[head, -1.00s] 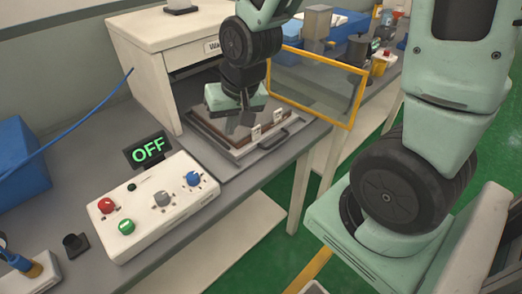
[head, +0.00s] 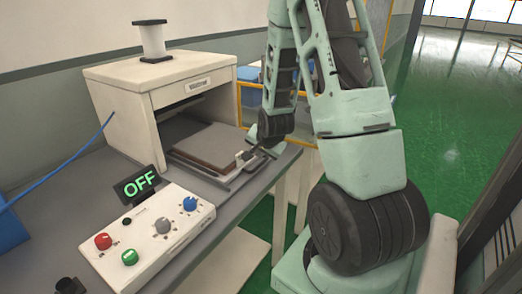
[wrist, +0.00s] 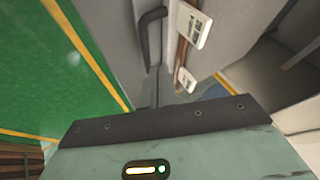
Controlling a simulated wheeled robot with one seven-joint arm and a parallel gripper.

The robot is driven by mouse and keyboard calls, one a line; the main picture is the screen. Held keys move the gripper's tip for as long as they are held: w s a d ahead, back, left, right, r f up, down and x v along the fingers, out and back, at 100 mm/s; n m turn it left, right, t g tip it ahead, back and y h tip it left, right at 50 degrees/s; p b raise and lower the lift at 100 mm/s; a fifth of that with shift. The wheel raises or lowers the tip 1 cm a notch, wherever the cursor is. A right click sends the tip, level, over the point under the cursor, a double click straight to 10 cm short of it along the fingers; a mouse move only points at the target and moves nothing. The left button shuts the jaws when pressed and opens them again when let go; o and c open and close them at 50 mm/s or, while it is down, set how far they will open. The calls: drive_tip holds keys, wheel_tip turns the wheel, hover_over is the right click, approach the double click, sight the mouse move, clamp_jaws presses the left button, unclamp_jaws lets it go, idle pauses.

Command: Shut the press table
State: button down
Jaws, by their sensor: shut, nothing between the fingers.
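The press table (head: 203,175) is a grey sliding tray with a brown and grey slab on it. It stands out in front of the opening of the white press (head: 165,95). My gripper (head: 262,150) is shut and empty at the table's right front edge, close to its handle, and my arm hides part of that edge.
A control box (head: 150,235) with red, green and blue knobs stands at the front left, beside a display (head: 138,185) reading OFF. A yellow-framed guard (head: 240,105) is behind my gripper. Green floor (head: 450,150) lies open at the right.

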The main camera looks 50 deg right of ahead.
drive_tip(key=shift+x, duration=2.8)
